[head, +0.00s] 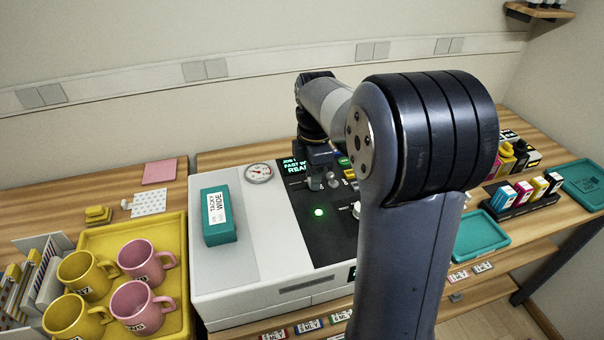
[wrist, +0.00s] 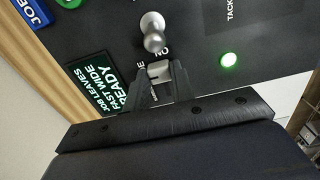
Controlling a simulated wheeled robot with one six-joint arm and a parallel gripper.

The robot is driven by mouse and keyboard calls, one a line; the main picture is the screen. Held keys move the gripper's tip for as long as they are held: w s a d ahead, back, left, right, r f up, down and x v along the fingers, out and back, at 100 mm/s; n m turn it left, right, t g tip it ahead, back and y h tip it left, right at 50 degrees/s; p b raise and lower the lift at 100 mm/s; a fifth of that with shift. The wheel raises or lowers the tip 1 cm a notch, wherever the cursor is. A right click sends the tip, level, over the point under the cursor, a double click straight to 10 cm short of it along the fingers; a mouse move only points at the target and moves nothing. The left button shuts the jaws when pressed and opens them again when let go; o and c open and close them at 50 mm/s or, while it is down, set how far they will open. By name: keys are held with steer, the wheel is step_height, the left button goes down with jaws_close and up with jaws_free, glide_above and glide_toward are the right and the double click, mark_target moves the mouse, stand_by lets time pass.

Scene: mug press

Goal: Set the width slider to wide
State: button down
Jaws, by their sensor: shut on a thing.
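The white mug press (head: 240,300) stands on the wooden bench with a black control panel (head: 321,243) on top. My gripper (head: 318,183) reaches down to the panel in the head view. In the wrist view my gripper (wrist: 162,82) is shut on a small silver slider knob (wrist: 160,70), one dark finger on each side. The green display (wrist: 115,88) reads "JOB LEAVES FAST WIDE READY". My arm hides part of the panel in the head view.
A silver ball-topped lever (wrist: 152,30) stands close to the slider. A green light (wrist: 229,60) is lit. A teal block (head: 219,218) lies on the press, left of the panel. A yellow tray (head: 180,265) with pink and yellow mugs is at left, ink bottles (head: 522,190) at right.

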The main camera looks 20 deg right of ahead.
steer(key=shift+d, duration=0.15)
steer(key=c, duration=1.2)
jaws_free()
step_height(320, 180, up, 11)
steer(key=shift+p, duration=0.4)
steer(key=shift+f, duration=0.2)
step_height(320, 180, down, 11)
steer(key=shift+r+b, duration=0.1)
steer(key=shift+b, duration=0.4)
steer(key=shift+a, duration=1)
steer(key=shift+a+r+b, duration=0.1)
steer(key=shift+a+b, duration=0.2)
steer(key=shift+a, duration=0.05)
